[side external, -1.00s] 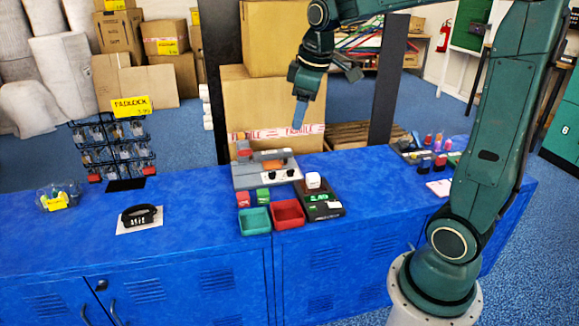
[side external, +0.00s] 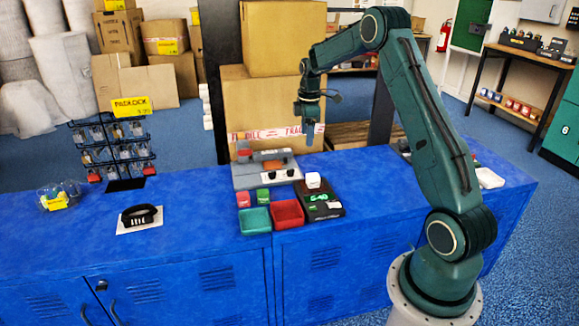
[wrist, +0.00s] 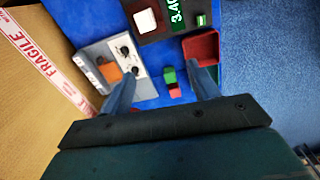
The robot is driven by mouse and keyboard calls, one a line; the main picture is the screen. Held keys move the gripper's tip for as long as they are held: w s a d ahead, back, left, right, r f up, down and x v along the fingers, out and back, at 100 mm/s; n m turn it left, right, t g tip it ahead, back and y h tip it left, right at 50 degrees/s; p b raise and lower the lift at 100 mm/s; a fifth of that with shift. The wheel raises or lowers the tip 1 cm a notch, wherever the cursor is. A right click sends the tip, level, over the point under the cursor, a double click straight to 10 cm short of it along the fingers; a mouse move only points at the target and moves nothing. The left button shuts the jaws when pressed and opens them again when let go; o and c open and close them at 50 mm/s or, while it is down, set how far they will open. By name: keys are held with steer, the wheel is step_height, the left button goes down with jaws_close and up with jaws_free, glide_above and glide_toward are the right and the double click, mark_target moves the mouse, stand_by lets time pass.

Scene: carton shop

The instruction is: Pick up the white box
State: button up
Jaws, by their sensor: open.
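The white box (side external: 313,180) is a small block resting on the black scale (side external: 326,210) with a green lit display. It also shows at the top of the wrist view (wrist: 145,21), on the scale's plate. My gripper (side external: 308,142) points down, above and apart from the box, with its tips higher than the box in the side view. In the wrist view my gripper (wrist: 163,76) has its two fingers spread wide with nothing between them. The box lies beyond the fingertips there, not between them.
A grey machine with two black knobs (side external: 262,175) stands left of the scale. Small red and green blocks (side external: 263,194), a green tray (side external: 255,221) and a red tray (side external: 288,213) are in front. Large cartons (side external: 270,98) stand behind.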

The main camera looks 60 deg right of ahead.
steer(key=n, duration=0.1)
glide_above(314, 175)
step_height(314, 175, down, 7)
steer(key=shift+s+a+r, duration=0.15)
steer(key=shift+a, duration=0.05)
steer(key=shift+f, duration=4.25)
steer(key=shift+d+f, duration=0.1)
steer(key=shift+f, duration=2.5)
steer(key=c, duration=1.2)
